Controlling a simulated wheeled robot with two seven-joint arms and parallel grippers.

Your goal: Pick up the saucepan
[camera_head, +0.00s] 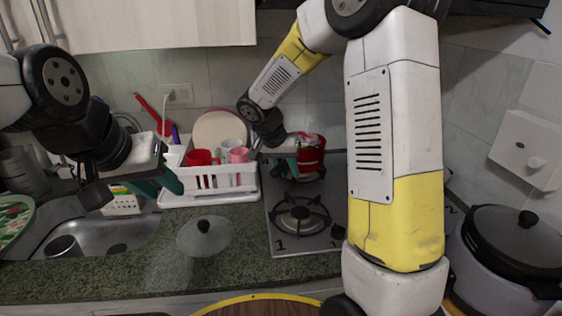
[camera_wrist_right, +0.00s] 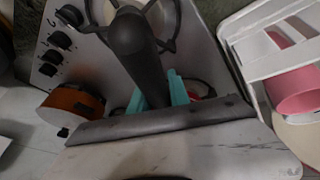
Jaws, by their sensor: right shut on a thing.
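The red saucepan (camera_head: 312,158) is at the back of the stove in the head view, partly hidden by my right gripper (camera_head: 284,151). In the right wrist view, a thick dark handle (camera_wrist_right: 135,42) runs between the teal fingers of my right gripper (camera_wrist_right: 160,92), which is shut on it. Small red parts (camera_wrist_right: 208,93) of the pan show beside the fingers; most of its body is hidden there. My left gripper (camera_head: 160,186) is empty, its teal fingers apart, above the counter by the sink.
A white dish rack (camera_head: 205,186) with cups and a plate stands left of the stove (camera_head: 298,240). A glass lid (camera_head: 204,236) lies on the counter. A dark-lidded cooker (camera_head: 515,245) is at the right. A sink (camera_head: 110,238) lies at the left.

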